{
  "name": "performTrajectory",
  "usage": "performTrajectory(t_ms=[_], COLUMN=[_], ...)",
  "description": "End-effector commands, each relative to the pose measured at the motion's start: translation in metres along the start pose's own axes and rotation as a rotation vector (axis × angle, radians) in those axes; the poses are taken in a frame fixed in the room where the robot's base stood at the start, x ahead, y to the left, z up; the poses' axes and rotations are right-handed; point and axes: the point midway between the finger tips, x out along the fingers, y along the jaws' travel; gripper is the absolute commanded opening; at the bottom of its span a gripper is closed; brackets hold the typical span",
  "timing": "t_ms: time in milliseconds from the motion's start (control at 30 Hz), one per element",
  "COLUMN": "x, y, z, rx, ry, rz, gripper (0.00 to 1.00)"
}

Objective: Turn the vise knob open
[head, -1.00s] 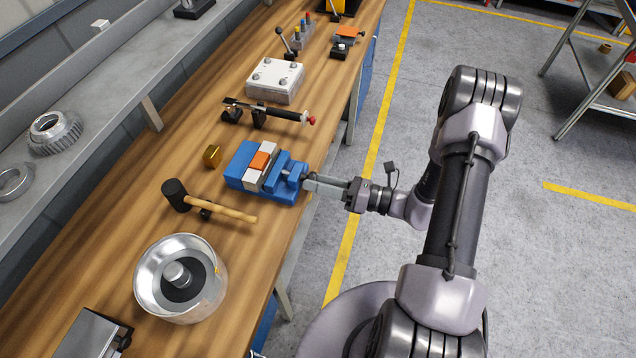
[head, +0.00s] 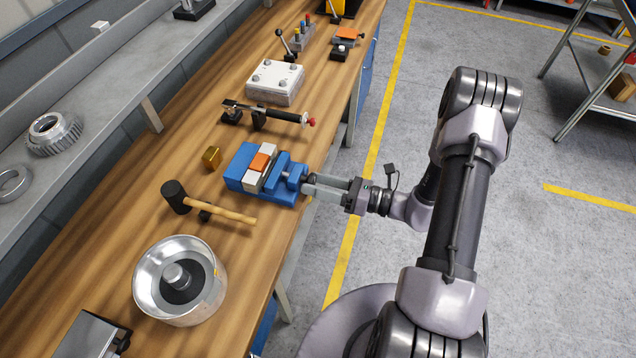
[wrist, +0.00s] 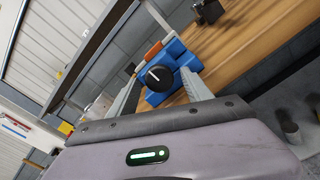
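The blue vise (head: 281,190) sits near the bench's right edge in the head view, with an orange block (head: 260,161) between its pale jaws. The vise also shows in the wrist view (wrist: 176,50). Its black round knob (wrist: 160,77) has a white pointer line and faces the wrist camera. My gripper (head: 307,184) is at the vise's knob end, fingers pointing at it. In the wrist view my gripper (wrist: 158,74) has one finger on each side of the knob, with apparent gaps. The fingertips largely hide the knob in the head view.
A mallet (head: 232,214), a brass block (head: 211,157) and a metal pot (head: 208,303) lie near the vise. A clamp with a red-tipped handle (head: 275,113) and a white box (head: 275,83) stand farther back. Open floor (head: 404,284) lies right of the bench.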

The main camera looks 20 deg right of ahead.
Motion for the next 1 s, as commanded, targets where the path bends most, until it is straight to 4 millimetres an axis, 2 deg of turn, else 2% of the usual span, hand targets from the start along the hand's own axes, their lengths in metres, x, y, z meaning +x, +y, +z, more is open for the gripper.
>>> performTrajectory(t_ms=[267,367,467,800,900,1000], x=[0.000,-0.006,-0.025,-0.134,-0.155,-0.169], y=[0.000,0.000,-0.001,0.000,0.000,0.000], z=[0.000,0.001,0.002,0.002,0.001,0.001], rx=[0.001,0.001,0.001,-0.001,-0.002,0.000], ry=[0.000,-0.001,-0.004,-0.003,-0.001,-0.001], rz=[0.000,-0.001,-0.005,-0.004,-0.003,-0.002], gripper=[0.58,0.58,0.58,0.58,0.58,0.58])
